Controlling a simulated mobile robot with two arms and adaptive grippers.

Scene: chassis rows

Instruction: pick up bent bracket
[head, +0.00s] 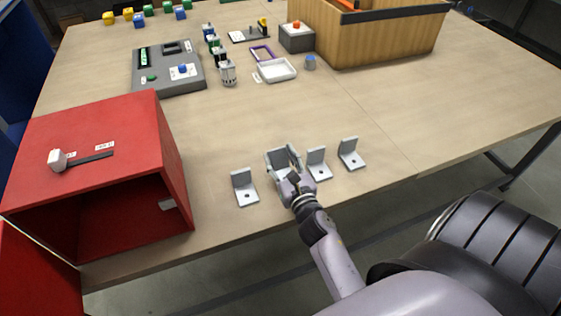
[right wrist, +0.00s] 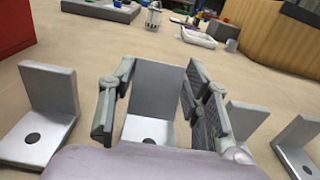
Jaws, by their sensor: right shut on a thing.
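Several grey L-shaped brackets stand in a row near the table's front edge. My right gripper (head: 287,163) is shut on one bracket (right wrist: 157,90), with a finger on each side of its upright plate. This held bracket (head: 275,157) is partly hidden by the gripper in the head view; its base plate with a dark hole shows in the right wrist view. I cannot tell whether it is off the table. One bracket (head: 244,187) stands to the left, and two others, a nearer bracket (head: 318,163) and a farther bracket (head: 350,153), stand to the right. My left gripper is out of view.
An open red box (head: 90,135) with a hammer-like tool (head: 80,159) on top stands at the left. A grey board (head: 170,84), a white tray (head: 277,71) and a wooden crate (head: 385,40) are farther back. The table between is clear.

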